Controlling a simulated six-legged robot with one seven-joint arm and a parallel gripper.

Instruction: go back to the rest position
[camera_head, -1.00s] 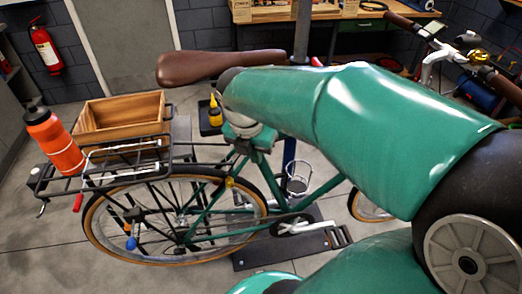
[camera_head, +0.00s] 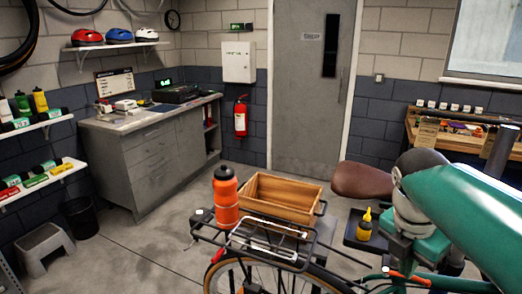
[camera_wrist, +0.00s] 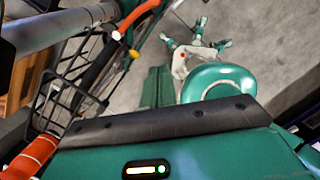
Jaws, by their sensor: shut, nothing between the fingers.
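My gripper (camera_head: 412,246) hangs at the end of my green arm at the lower right of the head view, right of the yellow bottle and above the bike. It is shut and empty; its fingertips are hard to make out. In the wrist view its green housing fills the bottom, with a dark edge across it. The bike's brown saddle (camera_head: 362,180) shows left of my arm. Most of the bike is cut off or hidden behind my arm.
The rear rack (camera_head: 268,246) bears an orange bottle (camera_head: 225,194) and a wooden crate (camera_head: 284,196). A yellow bottle (camera_head: 364,224) stands on a dark tray. A grey cabinet (camera_head: 160,150) and step stool (camera_head: 45,248) stand left.

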